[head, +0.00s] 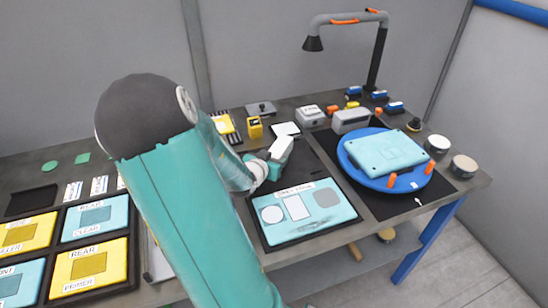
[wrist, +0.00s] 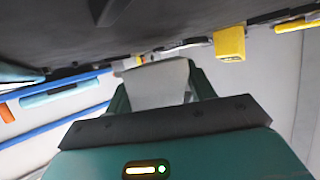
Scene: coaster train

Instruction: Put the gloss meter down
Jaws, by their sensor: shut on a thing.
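My gripper (head: 272,163) is shut on a pale grey-white block (head: 281,149), which I take to be the gloss meter. It is held tilted over the dark middle part of the bench. In the wrist view the block (wrist: 157,84) sits between the two green fingers (wrist: 160,97), with the dark bench surface beyond it. Whether it touches the bench, I cannot tell. A turquoise board (head: 305,225) with a white circle, a white rectangle and a grey rounded patch lies in front of the gripper.
A blue turntable (head: 348,165) with a teal panel (head: 385,151) and orange pegs stands right. Grey boxes (head: 350,121) and a yellow block (head: 254,128) stand behind. A lamp (head: 375,60) rises at the back right. Yellow and teal panels (head: 88,268) fill the left.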

